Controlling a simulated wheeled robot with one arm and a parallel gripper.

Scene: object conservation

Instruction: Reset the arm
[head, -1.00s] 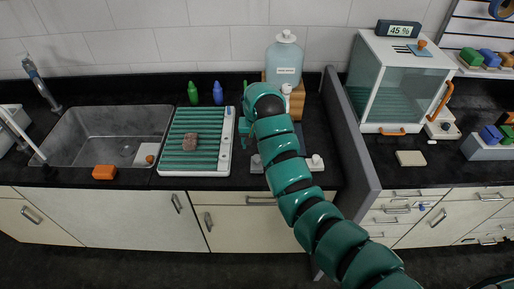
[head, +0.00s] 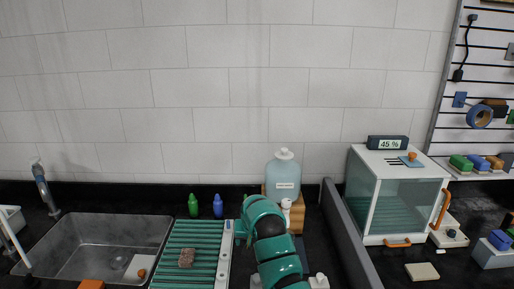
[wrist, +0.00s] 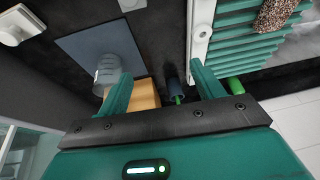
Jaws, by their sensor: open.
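My gripper shows in the wrist view (wrist: 163,95) with its two green fingers wide apart and nothing between them in its grasp. In the head view my green arm (head: 272,250) reaches up from the bottom, and its end is near the right edge of the ribbed green rack (head: 205,238). The fingers are hidden or too small to make out in the head view. A brown speckled block (head: 186,258) lies on the rack; it also shows in the wrist view (wrist: 275,14).
A large pale-blue jug (head: 284,175) stands on a wooden block behind my arm. Green (head: 193,206) and blue (head: 218,206) bottles stand behind the rack. A grey divider (head: 348,235) separates the glass cabinet (head: 400,195) at right. A sink (head: 100,245) is at left.

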